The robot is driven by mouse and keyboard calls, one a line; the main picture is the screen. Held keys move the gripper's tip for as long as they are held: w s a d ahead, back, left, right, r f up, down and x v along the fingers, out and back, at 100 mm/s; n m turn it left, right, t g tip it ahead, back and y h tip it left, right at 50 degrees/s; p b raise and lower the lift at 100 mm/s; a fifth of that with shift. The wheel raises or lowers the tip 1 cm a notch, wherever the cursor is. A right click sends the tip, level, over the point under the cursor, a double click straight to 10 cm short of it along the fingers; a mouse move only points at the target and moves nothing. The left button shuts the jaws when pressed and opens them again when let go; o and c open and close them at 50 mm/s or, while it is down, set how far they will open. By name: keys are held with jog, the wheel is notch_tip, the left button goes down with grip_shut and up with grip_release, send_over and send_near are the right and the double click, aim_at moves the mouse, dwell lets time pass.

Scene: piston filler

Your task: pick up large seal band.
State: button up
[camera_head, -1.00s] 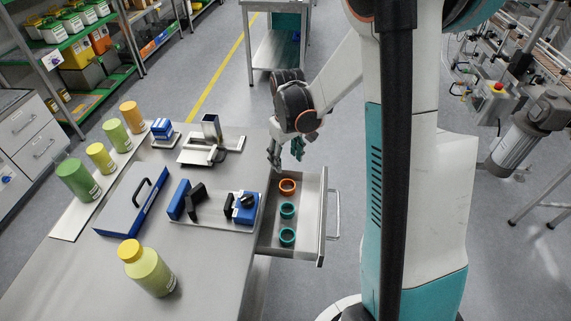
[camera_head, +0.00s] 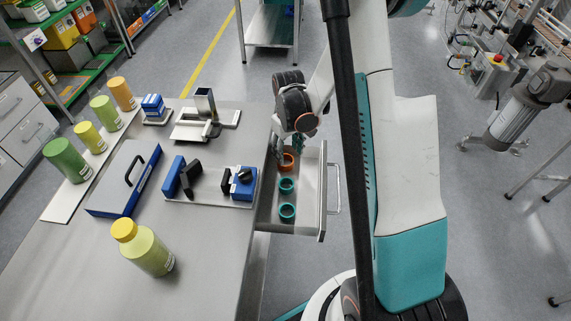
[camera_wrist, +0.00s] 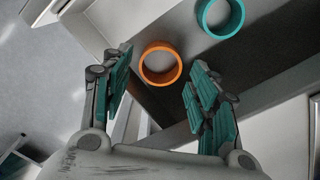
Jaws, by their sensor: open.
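An orange band (camera_head: 287,167) sits in the open drawer (camera_head: 303,205), nearest its far end. Two teal bands stand in a row in front of it, a middle one (camera_head: 286,191) and a near one (camera_head: 287,218). The frames carry no label saying which band is the large one. My gripper (camera_head: 289,150) is open and empty, pointing down above the drawer's far end. In the wrist view the orange band (camera_wrist: 160,81) shows between my spread fingers (camera_wrist: 160,60), apart from both. One teal band (camera_wrist: 220,33) is partly cut off at the top of that view.
The drawer's walls stand close around the bands, with a handle (camera_head: 334,189) at right. Left on the table are a yellow-capped bottle (camera_head: 148,250), a blue case (camera_head: 124,180) and blue-and-black fixtures (camera_head: 243,184).

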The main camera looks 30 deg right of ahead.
aim_at(287, 159)
notch_tip(287, 159, down, 5)
jog(key=shift+w+a+r+b, duration=0.1)
jog(key=shift+a+b, duration=0.05)
jog(key=shift+b, duration=0.95)
jog(key=shift+r, duration=0.1)
jog(key=shift+c, duration=0.3)
jog(key=c, duration=0.4)
